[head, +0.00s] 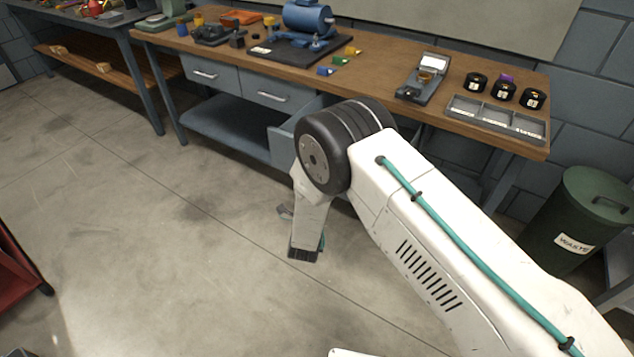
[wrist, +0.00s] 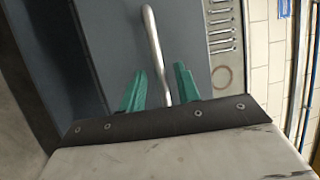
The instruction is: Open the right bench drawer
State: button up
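The right bench drawer (head: 282,146) stands pulled out from the bench in the head view. Its blue-grey front corner shows left of my arm, which hides the rest. In the wrist view, the drawer's blue-grey front (wrist: 112,45) carries a curved silver bar handle (wrist: 154,45). My gripper (wrist: 160,85) has its two green fingers apart, one on each side of the handle, with narrow gaps visible. I see no clear contact with the bar. In the head view my gripper's fingers are hidden behind my arm.
The wooden bench (head: 390,65) has two shut drawers at left, the left drawer (head: 207,74) and middle drawer (head: 272,95). Several wrenches (wrist: 222,30) lie beside the front in the wrist view. A green waste bin (head: 585,215) stands right.

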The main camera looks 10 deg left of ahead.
jog(key=s+f, duration=0.1)
jog(key=s, duration=0.6)
jog(key=shift+s+d+f, duration=0.15)
jog(key=shift+s+d, duration=0.05)
jog(key=shift+s, duration=0.15)
